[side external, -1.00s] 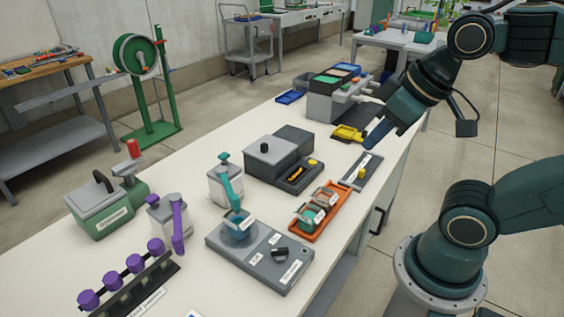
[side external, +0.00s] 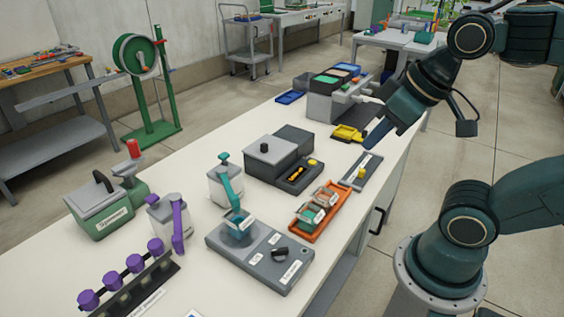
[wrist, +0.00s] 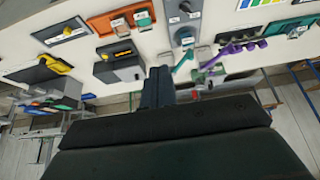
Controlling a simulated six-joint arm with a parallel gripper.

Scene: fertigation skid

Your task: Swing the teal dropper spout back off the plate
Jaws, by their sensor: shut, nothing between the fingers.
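The teal dropper spout (side external: 231,188) rises from a grey-white dropper bottle (side external: 224,186) with a teal knob on top. The spout reaches down over the grey plate unit (side external: 262,258), its end at the teal-tinted round vessel (side external: 238,227) on the plate. The spout also shows in the wrist view (wrist: 183,62), beside the plate unit (wrist: 182,20). My gripper (side external: 371,144) is shut and empty. It is over the right side of the bench, near the yellow tray, well apart from the spout. In the wrist view my fingers (wrist: 158,78) show at lower centre.
A purple dropper (side external: 170,220) stands left of the teal one. An orange tray (side external: 303,235) with jars lies right of the plate unit. A grey box (side external: 273,160) stands behind, and a slide with a yellow knob (side external: 361,173) is under my gripper.

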